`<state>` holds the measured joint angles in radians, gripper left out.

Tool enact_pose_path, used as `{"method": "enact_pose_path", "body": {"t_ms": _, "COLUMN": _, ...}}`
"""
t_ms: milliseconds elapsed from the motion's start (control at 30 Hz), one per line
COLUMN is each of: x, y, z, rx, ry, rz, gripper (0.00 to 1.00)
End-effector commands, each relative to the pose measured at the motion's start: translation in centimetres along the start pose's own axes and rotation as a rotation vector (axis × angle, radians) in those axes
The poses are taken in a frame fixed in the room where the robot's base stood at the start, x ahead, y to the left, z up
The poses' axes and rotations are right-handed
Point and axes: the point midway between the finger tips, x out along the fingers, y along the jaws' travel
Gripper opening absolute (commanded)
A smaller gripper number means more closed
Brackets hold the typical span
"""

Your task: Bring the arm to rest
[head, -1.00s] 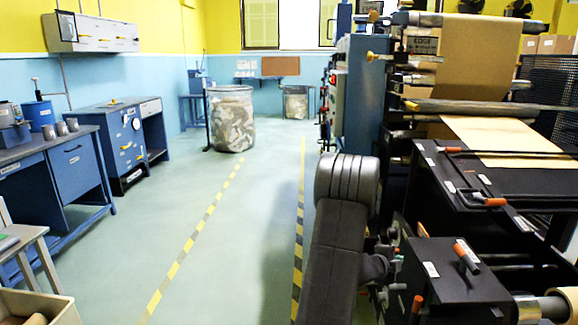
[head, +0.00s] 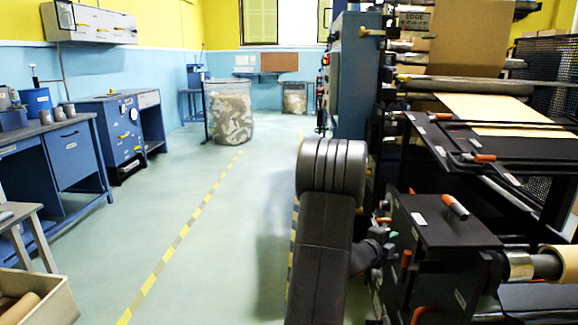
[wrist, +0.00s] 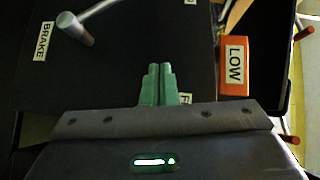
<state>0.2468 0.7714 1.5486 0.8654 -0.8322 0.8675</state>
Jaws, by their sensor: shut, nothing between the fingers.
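My gripper (wrist: 158,84) shows in the wrist view with its two green fingers together and nothing between them. It is over a dark panel (wrist: 115,75) with a "BRAKE" label; how far above it I cannot tell. A grey knob or lever (wrist: 75,28) is at the upper left of the fingers, and an orange block (wrist: 236,72) labelled "LOW" is to their right. Another label beside the fingers is mostly hidden. In the head view my dark arm stands bent in the middle, close to the left side of the machine; I cannot make out the gripper clearly there.
The machine (head: 355,85) with kraft paper (head: 465,40) fills the right. Its black box (head: 440,222) with an orange-handled lever (head: 455,207) is just right of my arm. The floor (head: 215,240) to the left is clear up to the blue benches (head: 75,160). A scrap bin (head: 228,112) stands farther back.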

Motion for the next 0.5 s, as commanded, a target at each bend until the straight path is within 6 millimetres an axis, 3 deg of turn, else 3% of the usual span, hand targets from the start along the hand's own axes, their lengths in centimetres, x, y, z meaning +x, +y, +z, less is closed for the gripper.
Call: {"method": "enact_pose_path", "body": {"t_ms": 500, "x": -1.5, "y": 1.8, "z": -0.1, "rx": 0.117, "ry": 0.000, "rz": -0.118, "gripper": 0.00}}
